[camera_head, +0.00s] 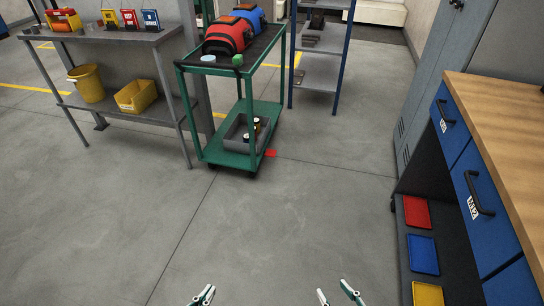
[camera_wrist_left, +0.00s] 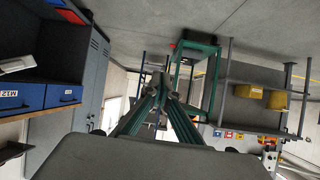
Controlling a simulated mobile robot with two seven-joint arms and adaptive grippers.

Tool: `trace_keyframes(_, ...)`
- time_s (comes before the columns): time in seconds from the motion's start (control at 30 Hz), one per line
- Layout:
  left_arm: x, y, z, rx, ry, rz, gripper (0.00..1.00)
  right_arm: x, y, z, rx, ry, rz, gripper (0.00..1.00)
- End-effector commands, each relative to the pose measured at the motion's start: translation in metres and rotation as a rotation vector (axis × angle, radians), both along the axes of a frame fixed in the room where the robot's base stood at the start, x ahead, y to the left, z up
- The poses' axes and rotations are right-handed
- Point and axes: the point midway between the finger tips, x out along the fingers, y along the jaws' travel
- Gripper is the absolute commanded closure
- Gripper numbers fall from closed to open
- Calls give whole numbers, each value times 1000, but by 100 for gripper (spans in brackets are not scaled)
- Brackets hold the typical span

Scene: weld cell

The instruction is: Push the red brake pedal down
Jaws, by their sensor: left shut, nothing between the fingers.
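The red brake pedal (camera_head: 270,153) is a small red plate low at the near right corner of the green cart (camera_head: 228,158), just above the floor. It also shows as a small red spot in the left wrist view (camera_wrist_left: 173,45). Whether it is up or down is too small to tell. My left gripper (camera_head: 203,295) is at the bottom edge of the head view, shut and empty, well short of the cart. Its fingers meet in the left wrist view (camera_wrist_left: 162,76). My right gripper (camera_head: 337,296) is at the bottom edge too, its fingers apart and empty.
The cart carries a red bag (camera_head: 228,35), a blue bag (camera_head: 248,17) and a grey bin (camera_head: 240,134). A grey table (camera_head: 110,36) stands left, a shelf rack (camera_head: 318,72) behind. A wooden-topped workbench (camera_head: 510,120) is at right. The floor between is clear.

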Motion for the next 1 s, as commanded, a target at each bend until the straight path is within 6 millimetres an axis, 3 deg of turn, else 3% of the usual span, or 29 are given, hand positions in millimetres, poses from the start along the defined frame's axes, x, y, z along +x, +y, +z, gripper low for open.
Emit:
trace_keyframes(0.03, -3, 11, 11, 33, 4, 0, 100, -3, -9, 11, -33, 3, 0, 60)
trace_keyframes(0.17, -22, 31, 3, 88, 40, 0, 100, -22, -23, 3, -88, 40, -1, 60)
trace_keyframes(0.37, -32, 40, -5, 114, 62, 0, 100, -32, -30, -4, -114, 61, 0, 60)
trace_keyframes(0.57, -31, 40, -6, 114, 64, 0, 100, -31, -31, -6, -113, 63, 0, 60)
trace_keyframes(0.6, -31, 39, -6, 113, 63, 0, 100, -30, -31, -6, -113, 62, 0, 70)
trace_keyframes(0.63, -31, 39, -6, 113, 63, 0, 100, -30, -30, -6, -113, 62, 0, 72)
trace_keyframes(0.83, -30, 43, -7, 113, 63, 9, 100, -27, -26, -7, -111, 62, 8, 72)
trace_keyframes(1.0, -25, 56, -13, 112, 69, 36, 100, -11, -13, -13, -112, 65, 36, 72)
